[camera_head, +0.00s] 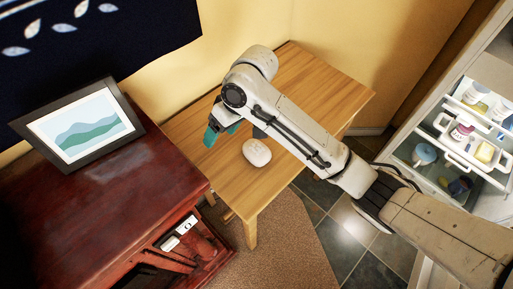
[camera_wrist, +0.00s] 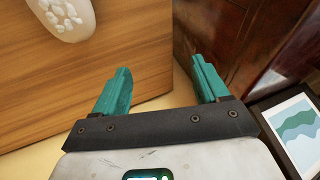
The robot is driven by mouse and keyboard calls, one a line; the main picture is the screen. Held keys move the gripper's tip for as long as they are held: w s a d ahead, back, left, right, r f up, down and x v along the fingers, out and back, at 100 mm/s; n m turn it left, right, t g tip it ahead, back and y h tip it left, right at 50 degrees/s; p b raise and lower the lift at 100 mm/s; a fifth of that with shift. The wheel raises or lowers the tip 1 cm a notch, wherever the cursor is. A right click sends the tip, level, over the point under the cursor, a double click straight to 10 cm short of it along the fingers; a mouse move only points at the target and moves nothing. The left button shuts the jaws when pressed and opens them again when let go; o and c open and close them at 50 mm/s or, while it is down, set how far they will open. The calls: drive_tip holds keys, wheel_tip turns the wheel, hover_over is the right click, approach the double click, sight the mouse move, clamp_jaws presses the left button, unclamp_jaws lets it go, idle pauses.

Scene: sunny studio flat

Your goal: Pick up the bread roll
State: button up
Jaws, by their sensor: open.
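A pale oval item with whitish lumps on top, which looks like the bread roll (camera_head: 257,152), lies on the wooden table (camera_head: 317,87). It also shows at the upper left of the wrist view (camera_wrist: 65,18), cut off by the top edge. My gripper (camera_head: 222,132) is left of the roll, above the table, and apart from it. In the wrist view, its teal fingers (camera_wrist: 160,66) are spread with nothing between them. The roll lies outside the fingers, to the left.
A dark red cabinet (camera_head: 95,215) stands left of the table and bears a framed picture (camera_head: 84,136). A yellow wall (camera_head: 350,50) is behind. An open shelf unit (camera_head: 470,125) with several small items stands at the right. Much of the tabletop is clear.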

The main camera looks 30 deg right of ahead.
sight(255, 144)
drive_tip(key=d+f+m+g+h+p, duration=0.1)
drive_tip(key=d+f+g+h, duration=0.1)
drive_tip(key=d, duration=0.9)
drive_tip(key=shift+h, duration=0.3)
drive_tip(key=f, duration=0.2)
drive_tip(key=a+f, duration=0.1)
drive_tip(key=f, duration=0.1)
drive_tip(key=shift+s, duration=0.25)
drive_tip(key=shift+s+a+f+p, duration=0.1)
drive_tip(key=shift+a+f+p, duration=0.15)
drive_tip(key=shift+f, duration=0.75)
drive_tip(key=shift+s+a+f+p, duration=0.1)
drive_tip(key=shift+a+f+p, duration=0.15)
drive_tip(key=shift+f, duration=0.8)
drive_tip(key=shift+a+f+p, duration=0.15)
drive_tip(key=shift+f+p, duration=0.1)
drive_tip(key=shift+f, duration=0.75)
drive_tip(key=c, duration=0.7)
